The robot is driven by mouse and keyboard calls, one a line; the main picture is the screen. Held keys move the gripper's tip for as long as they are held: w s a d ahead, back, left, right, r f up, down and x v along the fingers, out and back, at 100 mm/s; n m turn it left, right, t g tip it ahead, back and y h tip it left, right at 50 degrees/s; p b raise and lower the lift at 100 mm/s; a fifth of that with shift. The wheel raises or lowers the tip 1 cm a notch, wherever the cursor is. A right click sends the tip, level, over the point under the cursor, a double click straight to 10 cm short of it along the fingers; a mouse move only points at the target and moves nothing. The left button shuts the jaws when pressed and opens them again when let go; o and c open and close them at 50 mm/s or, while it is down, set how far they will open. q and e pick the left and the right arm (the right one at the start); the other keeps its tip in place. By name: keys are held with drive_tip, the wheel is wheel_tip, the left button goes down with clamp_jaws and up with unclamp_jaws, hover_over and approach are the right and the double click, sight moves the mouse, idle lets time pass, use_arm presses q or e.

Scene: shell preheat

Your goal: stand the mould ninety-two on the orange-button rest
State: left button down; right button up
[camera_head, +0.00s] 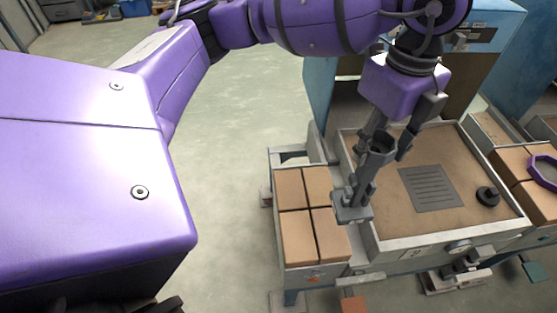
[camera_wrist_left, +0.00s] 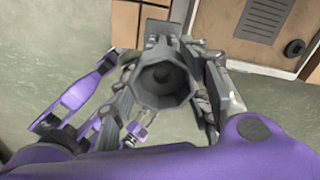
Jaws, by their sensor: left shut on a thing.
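My left gripper (camera_head: 385,150) is shut on a grey mould (camera_head: 378,158) with an open cup-like top. The mould is tilted in the head view, its squarish foot (camera_head: 352,207) in front of the tan blocks and the tray's left wall. Contact below the foot cannot be told. In the left wrist view the mould's dark faceted mouth (camera_wrist_left: 165,82) sits between the fingers. No number on it is readable. A small orange spot, perhaps the button, shows on the front of the tan-block rest (camera_head: 313,278). My right gripper is not in view.
A tan tray (camera_head: 470,160) with a raised grey rim holds a slotted grey plate (camera_head: 430,188) and a black knob (camera_head: 488,195). A purple ring (camera_head: 543,170) lies on tan blocks at the right. A reddish pedal (camera_head: 352,304) is low in front. Open floor is at left.

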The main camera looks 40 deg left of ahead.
use_arm(q)
drive_tip(key=s+a+f, duration=0.1)
drive_tip(key=a+f, duration=0.8)
drive_tip(key=f, duration=0.2)
drive_tip(key=shift+s+a, duration=0.2)
drive_tip(key=shift+s, duration=0.1)
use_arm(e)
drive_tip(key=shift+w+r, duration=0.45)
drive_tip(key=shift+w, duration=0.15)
use_arm(q)
drive_tip(key=shift+f, duration=0.15)
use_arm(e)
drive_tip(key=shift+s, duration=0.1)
use_arm(q)
drive_tip(key=c, duration=0.9)
unclamp_jaws()
drive_tip(key=shift+c, duration=0.2)
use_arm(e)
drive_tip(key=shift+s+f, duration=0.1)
